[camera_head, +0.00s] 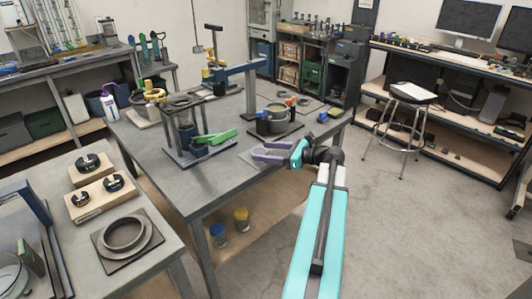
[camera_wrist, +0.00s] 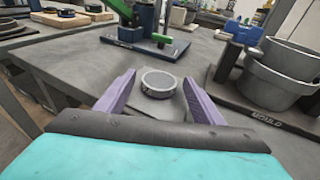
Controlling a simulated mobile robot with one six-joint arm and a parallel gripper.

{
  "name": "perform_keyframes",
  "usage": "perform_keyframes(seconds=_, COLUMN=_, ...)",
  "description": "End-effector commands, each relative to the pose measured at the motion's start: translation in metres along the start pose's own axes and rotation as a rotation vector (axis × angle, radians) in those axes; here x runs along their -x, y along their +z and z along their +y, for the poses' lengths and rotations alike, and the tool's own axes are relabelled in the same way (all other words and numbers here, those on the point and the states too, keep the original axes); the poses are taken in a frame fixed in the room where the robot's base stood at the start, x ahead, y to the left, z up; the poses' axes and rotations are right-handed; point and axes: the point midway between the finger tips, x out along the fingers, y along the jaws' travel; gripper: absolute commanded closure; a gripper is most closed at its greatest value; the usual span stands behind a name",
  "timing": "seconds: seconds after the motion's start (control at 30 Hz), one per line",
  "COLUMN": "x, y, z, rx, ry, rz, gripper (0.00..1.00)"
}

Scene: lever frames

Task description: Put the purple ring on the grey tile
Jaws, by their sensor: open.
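My gripper (camera_head: 257,153) reaches over the front right part of the grey workbench, its two purple fingers apart. A flat grey tile (camera_head: 247,158) lies on the bench beside the fingers in the head view. The fingers partly cover that spot.
A grey pot on a dark base (camera_wrist: 270,80) stands close on the right in the wrist view. A blue-based fixture (camera_wrist: 145,42) with a green lever is behind the round piece. A second bench (camera_head: 150,255) is at lower left.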

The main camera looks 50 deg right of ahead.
Motion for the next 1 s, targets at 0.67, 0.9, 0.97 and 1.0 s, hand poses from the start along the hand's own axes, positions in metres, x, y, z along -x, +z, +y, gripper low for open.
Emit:
perform_keyframes(seconds=0.67, x=0.093, y=0.0, z=0.0, rx=0.001, ry=-0.001, rz=0.0, gripper=0.38)
perform_keyframes(seconds=0.9, x=0.112, y=0.0, z=0.0, rx=0.001, ry=0.0, rz=0.0, gripper=0.38)
perform_keyframes(seconds=0.97, x=0.114, y=0.0, z=0.0, rx=0.0, ry=0.0, rz=0.0, gripper=0.38)
perform_keyframes(seconds=1.0, x=0.115, y=0.0, z=0.0, rx=0.0, ry=0.001, rz=0.0, gripper=0.38)
